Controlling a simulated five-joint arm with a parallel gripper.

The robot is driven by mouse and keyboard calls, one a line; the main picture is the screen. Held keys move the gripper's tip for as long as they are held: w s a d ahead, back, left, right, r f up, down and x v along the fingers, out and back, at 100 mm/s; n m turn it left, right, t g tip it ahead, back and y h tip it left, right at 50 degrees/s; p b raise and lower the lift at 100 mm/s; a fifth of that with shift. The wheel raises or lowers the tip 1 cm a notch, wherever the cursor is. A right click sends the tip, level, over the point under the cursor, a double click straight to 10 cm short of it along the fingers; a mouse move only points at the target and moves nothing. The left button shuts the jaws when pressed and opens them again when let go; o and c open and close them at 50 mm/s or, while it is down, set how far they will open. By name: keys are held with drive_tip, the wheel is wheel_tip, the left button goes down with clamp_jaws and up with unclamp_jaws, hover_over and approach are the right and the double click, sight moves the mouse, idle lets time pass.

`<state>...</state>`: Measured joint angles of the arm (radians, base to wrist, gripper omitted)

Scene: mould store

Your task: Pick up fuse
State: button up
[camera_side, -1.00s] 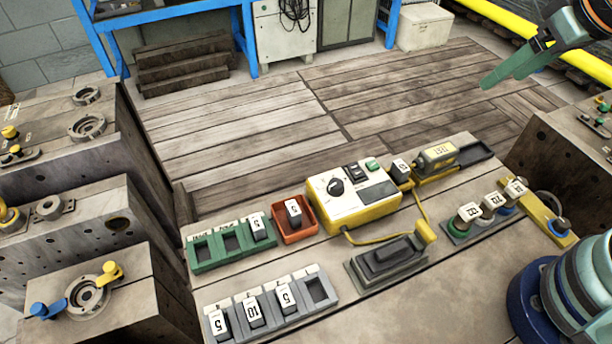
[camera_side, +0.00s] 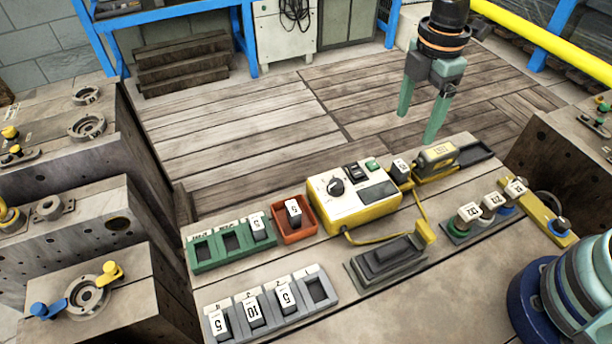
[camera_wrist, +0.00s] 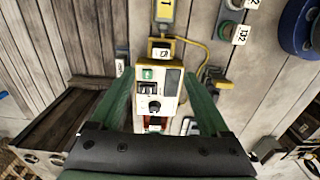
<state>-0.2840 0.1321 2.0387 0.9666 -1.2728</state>
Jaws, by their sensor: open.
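My gripper (camera_side: 416,128) is open and empty, pointing down, above the back of the bench beyond the tester. Dark fuses carry white number labels. One fuse (camera_side: 400,169) sits at the right end of the white and yellow tester (camera_side: 352,197). It also shows in the wrist view (camera_wrist: 160,52), beyond my open fingers. Another fuse (camera_side: 293,212) marked 5 stands in the orange tray (camera_side: 277,232). A fuse (camera_side: 257,228) is in the right slot of the green rack (camera_side: 203,268); its other two slots are empty. The grey rack (camera_side: 330,299) holds three fuses, marked 5, 10 and 5; its right slot is empty.
A dark lever block (camera_side: 386,262) is in front, with a yellow cable to the tester. Round numbered pieces (camera_side: 470,214) stand at the right. Large mould blocks (camera_side: 60,140) are at the left.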

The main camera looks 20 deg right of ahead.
sight(402, 166)
wheel_tip(402, 166, down, 12)
drive_tip(key=shift+s+f, duration=0.1)
idle(0.5)
clamp_jaws()
